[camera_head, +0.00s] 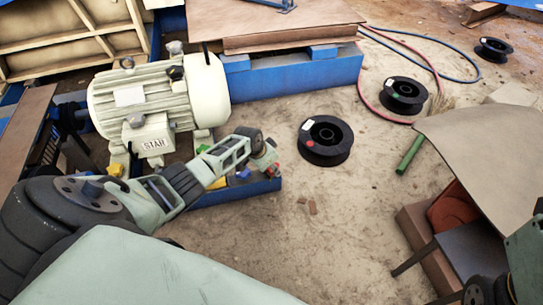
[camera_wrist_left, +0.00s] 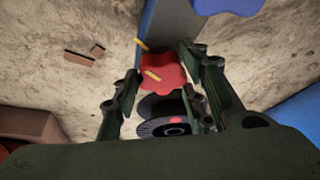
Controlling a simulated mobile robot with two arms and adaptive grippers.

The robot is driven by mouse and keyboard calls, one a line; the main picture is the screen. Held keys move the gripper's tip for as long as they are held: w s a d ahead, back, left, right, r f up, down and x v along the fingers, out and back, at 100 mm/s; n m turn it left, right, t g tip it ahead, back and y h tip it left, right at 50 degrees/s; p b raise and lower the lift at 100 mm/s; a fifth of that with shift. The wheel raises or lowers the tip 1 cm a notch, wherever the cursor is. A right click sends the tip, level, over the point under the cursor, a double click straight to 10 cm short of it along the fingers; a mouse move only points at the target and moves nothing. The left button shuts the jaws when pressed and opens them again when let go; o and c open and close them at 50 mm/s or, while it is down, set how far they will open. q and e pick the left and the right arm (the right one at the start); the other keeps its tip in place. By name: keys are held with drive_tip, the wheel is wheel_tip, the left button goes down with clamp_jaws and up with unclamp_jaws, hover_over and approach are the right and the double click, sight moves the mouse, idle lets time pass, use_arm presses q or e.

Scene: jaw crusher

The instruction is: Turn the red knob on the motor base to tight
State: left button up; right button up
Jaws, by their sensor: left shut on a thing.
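The cream motor (camera_head: 150,100) with a "STAR" box stands on a blue base (camera_head: 235,193). The red lobed knob (camera_wrist_left: 163,70) is at the base's right end; a little of it shows in the head view. A yellow stripe (camera_wrist_left: 153,76) is on the knob, and a separate yellow mark (camera_wrist_left: 142,45) is on the blue part beside it. My left gripper (camera_head: 264,154) is at the knob, its fingers on either side of it in the left wrist view (camera_wrist_left: 160,88), shut on it. Finger contact is partly hidden. Part of my right arm shows at lower right, without clear fingertips.
A black spool (camera_head: 326,140) lies on the floor right of the knob, with another spool (camera_head: 403,95) and hoses (camera_head: 440,72) farther back. A green cylinder (camera_head: 410,154) lies near a sheet-topped stack (camera_head: 490,145). The sandy floor in front is mostly clear.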

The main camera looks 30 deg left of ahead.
use_arm(q)
drive_tip(key=shift+w+d, duration=0.1)
drive_tip(key=shift+d, duration=0.2)
drive_tip(key=o, duration=1.1)
drive_tip(key=shift+a, duration=0.15)
drive_tip(key=shift+s+a+r, duration=0.1)
drive_tip(key=shift+s+r, duration=0.15)
drive_tip(key=shift+r, duration=0.25)
drive_tip(key=v, duration=1.1)
drive_tip(key=shift+w, duration=0.1)
